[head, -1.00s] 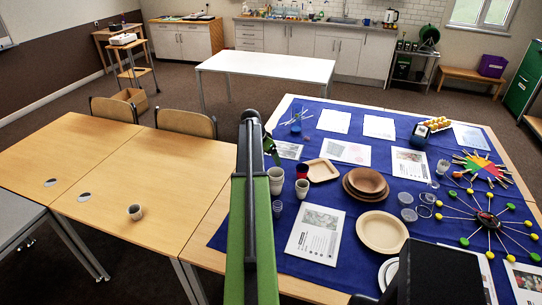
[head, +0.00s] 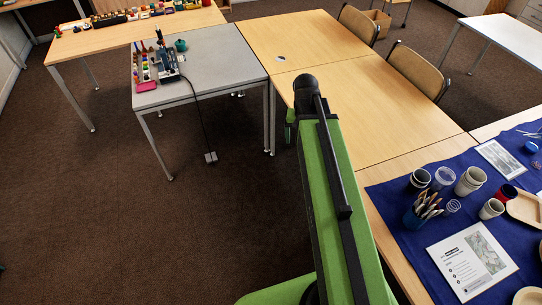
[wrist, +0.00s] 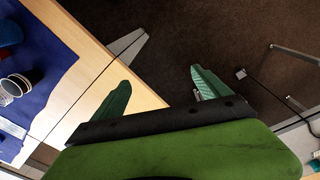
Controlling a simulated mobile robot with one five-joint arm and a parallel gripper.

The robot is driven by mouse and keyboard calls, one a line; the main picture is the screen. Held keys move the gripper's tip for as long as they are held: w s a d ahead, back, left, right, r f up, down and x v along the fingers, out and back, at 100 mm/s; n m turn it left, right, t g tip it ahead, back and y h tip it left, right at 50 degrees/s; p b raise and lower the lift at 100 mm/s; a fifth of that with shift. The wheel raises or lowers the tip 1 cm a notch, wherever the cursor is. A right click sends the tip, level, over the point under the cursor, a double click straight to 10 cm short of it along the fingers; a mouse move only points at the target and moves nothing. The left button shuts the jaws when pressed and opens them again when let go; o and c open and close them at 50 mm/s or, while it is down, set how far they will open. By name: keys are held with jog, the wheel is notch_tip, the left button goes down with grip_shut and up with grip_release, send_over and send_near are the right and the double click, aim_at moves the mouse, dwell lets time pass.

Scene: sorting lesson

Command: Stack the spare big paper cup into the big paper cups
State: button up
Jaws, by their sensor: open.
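The big paper cups (head: 470,181), a pale stack, stand upright on the blue cloth at the right of the head view. I see no spare big paper cup now; a lone pale cup stood on the wooden desk earlier, and my arm now covers part of that desk. My gripper (wrist: 160,90) is open and empty in the wrist view. Dark floor and a wooden table corner show beyond its two green fingers. Its fingers are hardly visible in the head view.
Close to the stack are a smaller pale cup (head: 491,209), a red cup (head: 508,194), a dark-mouthed cup (head: 420,180) and a pot of brushes (head: 424,212). The wooden desk (head: 400,105) has bare surface. A grey table (head: 210,82) holds equipment; its cable trails on the floor.

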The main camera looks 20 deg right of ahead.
jog(key=s+a+n, duration=0.4)
jog(key=a+n, duration=0.1)
jog(key=a, duration=1.1)
jog(key=shift+y, duration=0.4)
